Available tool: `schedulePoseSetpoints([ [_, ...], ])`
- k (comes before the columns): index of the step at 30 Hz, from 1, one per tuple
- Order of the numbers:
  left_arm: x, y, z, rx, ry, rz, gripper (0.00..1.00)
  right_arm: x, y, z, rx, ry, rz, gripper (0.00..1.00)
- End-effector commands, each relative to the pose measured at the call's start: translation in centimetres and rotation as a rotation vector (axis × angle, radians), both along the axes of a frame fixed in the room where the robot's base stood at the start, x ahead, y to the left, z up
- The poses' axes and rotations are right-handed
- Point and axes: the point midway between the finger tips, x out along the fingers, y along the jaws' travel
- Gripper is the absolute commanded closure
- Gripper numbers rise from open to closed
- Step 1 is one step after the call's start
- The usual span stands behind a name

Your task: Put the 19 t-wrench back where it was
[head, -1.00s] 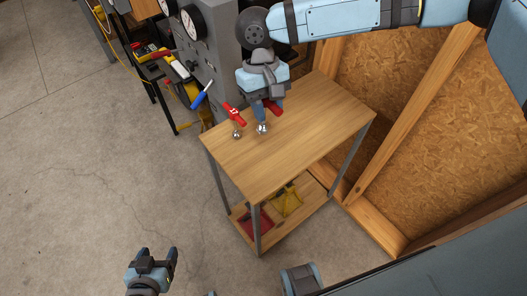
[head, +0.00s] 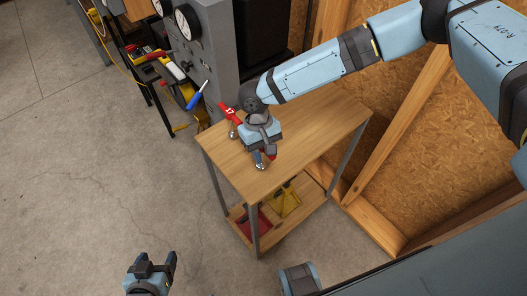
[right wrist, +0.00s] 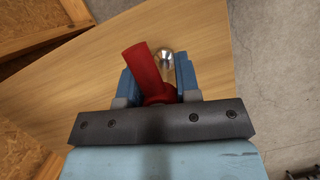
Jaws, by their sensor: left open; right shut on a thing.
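My right gripper (head: 264,156) is shut on a red-handled t-wrench with a silver socket end (head: 260,167). It holds the wrench over the near part of the small wooden table (head: 300,128). In the right wrist view the red handle (right wrist: 141,68) lies between the fingers, with the shiny socket (right wrist: 163,59) beyond it. I cannot read a number on this wrench. I cannot tell whether its socket touches the tabletop. Another red t-wrench (head: 230,112), marked 17, stands on the table's far left edge. My left gripper (head: 155,262) is open and empty above the floor.
A grey machine with gauges (head: 208,55) stands behind the table's left end. A blue-handled tool (head: 197,95) is at its side. The lower shelf holds a red tray (head: 256,222) and a yellow tray (head: 285,202). The table's right half is clear.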

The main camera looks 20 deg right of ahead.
Motion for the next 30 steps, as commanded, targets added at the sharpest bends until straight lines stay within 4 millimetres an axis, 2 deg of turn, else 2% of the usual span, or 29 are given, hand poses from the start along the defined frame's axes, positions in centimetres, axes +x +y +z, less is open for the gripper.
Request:
schedulePoseSetpoints([
  [5,0.1,0.0,0.1,-0.001,-0.001,0.001,0.31,0.0,0.0,-0.1,0.002,-0.002,0.001,1.0],
  [6,0.1,0.0,0.1,-0.001,-0.001,0.001,0.31,0.0,0.0,-0.1,0.001,-0.001,0.001,0.63],
  [9,0.1,0.0,0.1,-0.001,-0.002,0.001,0.31,0.0,0.0,-0.1,0.001,-0.001,0.001,0.44],
  [20,0.1,0.0,0.2,0.0,-0.004,0.001,0.31,0.2,0.0,0.5,0.002,-0.003,-0.001,0.44],
  [23,0.1,0.0,0.2,-0.001,-0.005,0.001,0.31,0.7,0.1,1.8,0.003,-0.003,-0.001,0.44],
  [30,0.1,0.0,0.3,0.0,-0.005,0.001,0.31,2.4,0.2,6.7,0.004,-0.004,0.0,0.44],
])
